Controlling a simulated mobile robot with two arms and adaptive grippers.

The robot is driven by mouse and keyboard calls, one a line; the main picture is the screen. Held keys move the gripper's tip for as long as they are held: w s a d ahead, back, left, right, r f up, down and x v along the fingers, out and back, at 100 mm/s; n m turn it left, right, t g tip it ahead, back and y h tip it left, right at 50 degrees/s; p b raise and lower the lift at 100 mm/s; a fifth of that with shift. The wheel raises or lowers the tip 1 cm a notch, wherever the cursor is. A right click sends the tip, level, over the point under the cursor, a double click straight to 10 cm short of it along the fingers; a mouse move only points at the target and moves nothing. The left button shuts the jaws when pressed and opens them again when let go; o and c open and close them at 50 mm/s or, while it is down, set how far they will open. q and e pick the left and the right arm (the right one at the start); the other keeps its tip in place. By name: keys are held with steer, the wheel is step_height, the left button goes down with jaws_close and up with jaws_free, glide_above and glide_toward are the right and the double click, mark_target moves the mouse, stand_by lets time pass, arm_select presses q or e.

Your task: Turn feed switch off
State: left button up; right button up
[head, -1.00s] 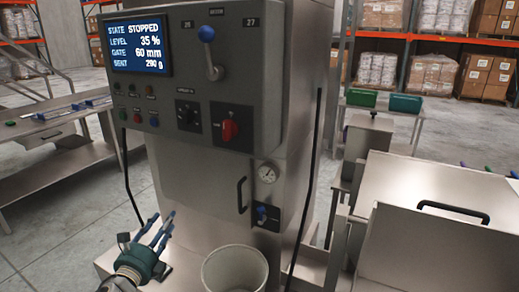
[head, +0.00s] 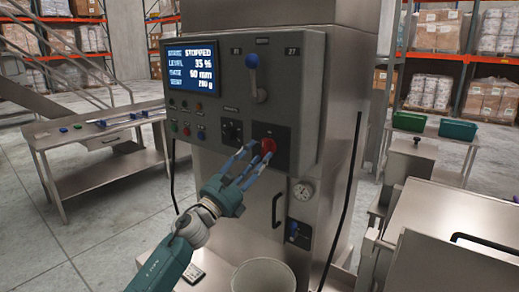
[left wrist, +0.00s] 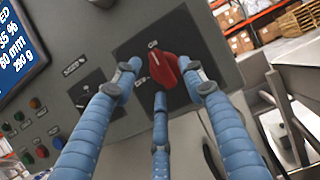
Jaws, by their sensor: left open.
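The feed switch (head: 268,146) is a red rotary knob on a dark plate at the lower right of the grey control panel (head: 291,70). In the left wrist view the red knob (left wrist: 166,70) has an "ON" mark above it and another mark to its left. My left gripper (head: 258,154) is open, its blue fingers reaching up to the panel. In the left wrist view the fingertips (left wrist: 160,78) spread left, right and below the knob; I cannot tell if they touch it. My right gripper is not in view.
The panel also has a screen (head: 188,69) reading STOPPED, a blue-knobbed lever (head: 253,64), a black dial (head: 231,131) and small coloured buttons. Below are a gauge (head: 303,191) and a blue valve (head: 293,230). A bucket (head: 263,275) stands in front; a steel bench (head: 60,132) is at left.

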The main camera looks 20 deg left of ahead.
arm_select(q)
steer(key=shift+x, duration=0.95)
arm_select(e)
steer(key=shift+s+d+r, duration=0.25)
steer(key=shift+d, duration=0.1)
arm_select(q)
steer(key=shift+c, duration=0.3)
steer(key=shift+a, duration=0.1)
jaws_close()
